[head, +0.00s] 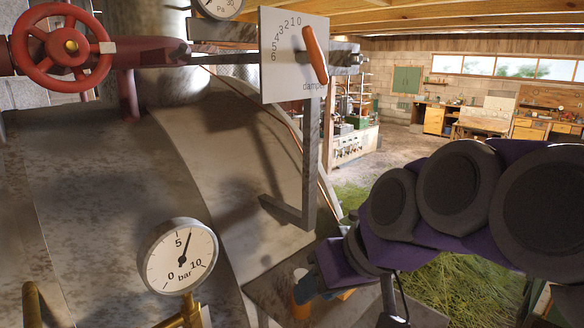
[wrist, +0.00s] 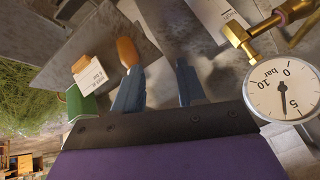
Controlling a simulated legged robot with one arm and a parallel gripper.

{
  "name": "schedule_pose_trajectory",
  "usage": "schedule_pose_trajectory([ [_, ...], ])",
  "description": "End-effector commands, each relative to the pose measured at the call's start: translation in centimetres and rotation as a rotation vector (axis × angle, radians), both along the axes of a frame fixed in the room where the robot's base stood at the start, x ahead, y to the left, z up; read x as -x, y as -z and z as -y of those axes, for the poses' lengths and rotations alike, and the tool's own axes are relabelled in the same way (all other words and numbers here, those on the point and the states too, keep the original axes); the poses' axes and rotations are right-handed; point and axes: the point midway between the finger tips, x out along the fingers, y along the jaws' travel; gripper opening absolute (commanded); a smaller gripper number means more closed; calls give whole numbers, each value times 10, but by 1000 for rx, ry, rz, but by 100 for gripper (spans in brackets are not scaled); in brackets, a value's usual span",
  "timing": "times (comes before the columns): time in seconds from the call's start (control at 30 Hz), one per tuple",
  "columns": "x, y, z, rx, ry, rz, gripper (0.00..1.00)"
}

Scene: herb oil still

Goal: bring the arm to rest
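My gripper (head: 308,286) hangs low at the end of my purple and black arm, in the lower middle of the head view, over a grey bench. In the wrist view its two blue-grey fingers (wrist: 158,84) stand apart with nothing held between them. An orange rounded thing (wrist: 127,52) lies just beyond the left finger's tip; I cannot tell whether they touch. Orange (head: 301,293) also shows beside the gripper in the head view, partly hidden by it.
A pressure gauge (head: 178,256) stands left of my gripper; it also shows in the wrist view (wrist: 284,90). A damper plate (head: 292,58) with an orange lever (head: 315,54) and a red valve wheel (head: 63,47) are above. A white labelled block (wrist: 88,73) and a green thing (wrist: 82,104) are near the fingers.

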Motion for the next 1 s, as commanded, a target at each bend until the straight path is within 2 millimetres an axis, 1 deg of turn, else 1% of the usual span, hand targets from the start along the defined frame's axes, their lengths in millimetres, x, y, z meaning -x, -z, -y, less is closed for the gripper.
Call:
schedule_pose_trajectory([
  [0.03, 12, 32, 4, 34, 21, -49, 40],
  [0.1, 28, 67, 11, 79, 52, -112, 40],
  [0.17, 43, 96, 18, 116, 79, -168, 40],
  [0.2, 52, 115, 24, 142, 101, -203, 40],
  [0.3, 79, 161, 39, 205, 152, -294, 40],
  [0.4, 110, 205, 56, 268, 206, -380, 40],
  [0.5, 140, 241, 72, 324, 259, -462, 40],
  [0.6, 166, 269, 85, 370, 300, -529, 40],
  [0.73, 188, 289, 96, 406, 337, -583, 40],
  [1.0, 189, 290, 97, 408, 339, -585, 40],
])
